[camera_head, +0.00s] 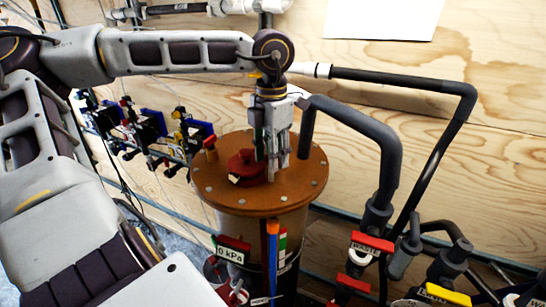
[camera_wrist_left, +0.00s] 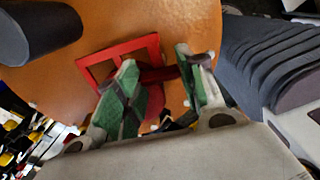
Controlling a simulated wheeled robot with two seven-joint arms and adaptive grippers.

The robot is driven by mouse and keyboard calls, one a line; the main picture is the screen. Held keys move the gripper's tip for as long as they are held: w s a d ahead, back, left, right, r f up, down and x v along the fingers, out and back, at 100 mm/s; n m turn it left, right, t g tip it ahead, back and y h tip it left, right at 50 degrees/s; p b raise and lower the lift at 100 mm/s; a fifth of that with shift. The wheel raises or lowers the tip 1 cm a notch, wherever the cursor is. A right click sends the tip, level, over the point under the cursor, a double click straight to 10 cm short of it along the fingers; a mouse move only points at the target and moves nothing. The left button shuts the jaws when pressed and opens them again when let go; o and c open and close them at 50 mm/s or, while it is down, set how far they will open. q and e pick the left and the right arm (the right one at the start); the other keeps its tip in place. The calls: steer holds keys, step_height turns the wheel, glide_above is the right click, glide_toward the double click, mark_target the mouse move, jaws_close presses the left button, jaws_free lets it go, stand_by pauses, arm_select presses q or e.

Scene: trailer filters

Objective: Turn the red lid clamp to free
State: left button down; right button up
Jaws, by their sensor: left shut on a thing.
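The red lid clamp (camera_head: 248,167) sits on top of the round orange lid (camera_head: 308,172), left of its middle. My left gripper (camera_head: 272,170) points down at the lid from above, right beside the clamp. In the left wrist view, a red frame-like part of the clamp (camera_wrist_left: 154,48) shows on the orange lid (camera_wrist_left: 195,20). There the green-padded fingers of my left gripper (camera_wrist_left: 161,72) stand on either side of a dark red bar and are shut on it. The fingers hide part of the clamp. My right gripper is not in view.
The lid tops a cylindrical vessel with a 0 kPa sign (camera_head: 230,253). A thick grey pipe (camera_head: 362,130) rises close right of the gripper. Coloured valves stand behind at left. A red waste label (camera_head: 372,242) and yellow tag (camera_head: 447,295) are at lower right.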

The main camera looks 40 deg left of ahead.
arm_select(q)
steer(key=m, duration=0.7)
steer(key=shift+r+b, duration=0.1)
steer(key=shift+b, duration=0.2)
steer(key=m, duration=0.6)
